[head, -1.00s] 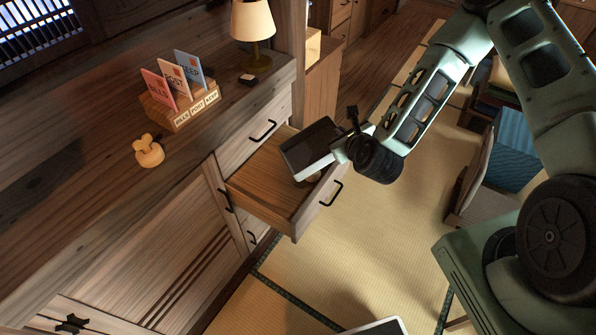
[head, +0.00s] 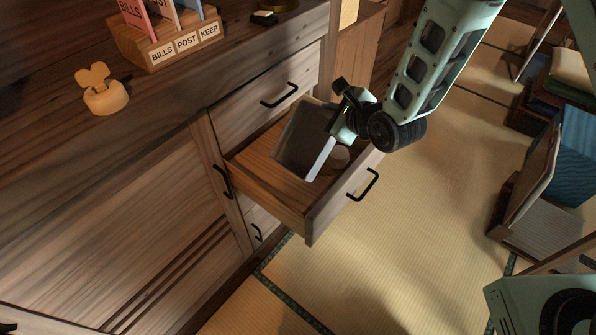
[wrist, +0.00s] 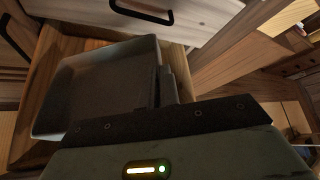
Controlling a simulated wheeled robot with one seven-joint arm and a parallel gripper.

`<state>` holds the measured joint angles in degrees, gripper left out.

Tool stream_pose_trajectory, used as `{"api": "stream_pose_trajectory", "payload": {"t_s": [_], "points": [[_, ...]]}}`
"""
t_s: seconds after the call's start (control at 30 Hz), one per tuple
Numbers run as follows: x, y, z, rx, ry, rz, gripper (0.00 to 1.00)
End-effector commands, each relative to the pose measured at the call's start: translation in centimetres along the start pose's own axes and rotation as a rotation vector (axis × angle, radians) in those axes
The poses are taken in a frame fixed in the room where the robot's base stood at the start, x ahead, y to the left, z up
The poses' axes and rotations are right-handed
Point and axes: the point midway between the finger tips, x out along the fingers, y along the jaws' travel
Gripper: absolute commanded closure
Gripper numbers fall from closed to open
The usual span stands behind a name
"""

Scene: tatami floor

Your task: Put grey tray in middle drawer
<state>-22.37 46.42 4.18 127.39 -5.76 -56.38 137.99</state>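The grey tray (head: 296,137) is tilted, over or partly inside the open middle drawer (head: 322,218); I cannot tell whether it touches the drawer floor. My gripper (head: 336,127) is shut on the tray's edge on the right side. In the wrist view the tray (wrist: 105,85) is shallow with a raised rim, and my gripper (wrist: 165,92) covers its right edge. The wooden drawer (wrist: 62,45) shows around the tray there. The middle drawer has a black bar handle (head: 365,186) on its front.
The drawer above (head: 240,112) is shut. The cabinet top holds a letter holder (head: 180,45) and a small wooden ornament (head: 105,97). Tatami floor (head: 420,230) is clear in front.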

Motion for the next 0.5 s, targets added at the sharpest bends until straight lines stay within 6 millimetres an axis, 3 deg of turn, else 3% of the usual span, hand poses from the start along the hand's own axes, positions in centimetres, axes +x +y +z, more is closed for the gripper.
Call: {"api": "stream_pose_trajectory", "payload": {"t_s": [0.03, 0.23, 0.5], "points": [[0.7, 0.9, 0.3, -0.015, -0.013, 0.007, 1.00], [1.4, 1.9, 1.4, -0.038, -0.022, 0.024, 1.00], [3.3, 4.5, -1.5, -0.041, -0.021, 0.028, 1.00]]}}
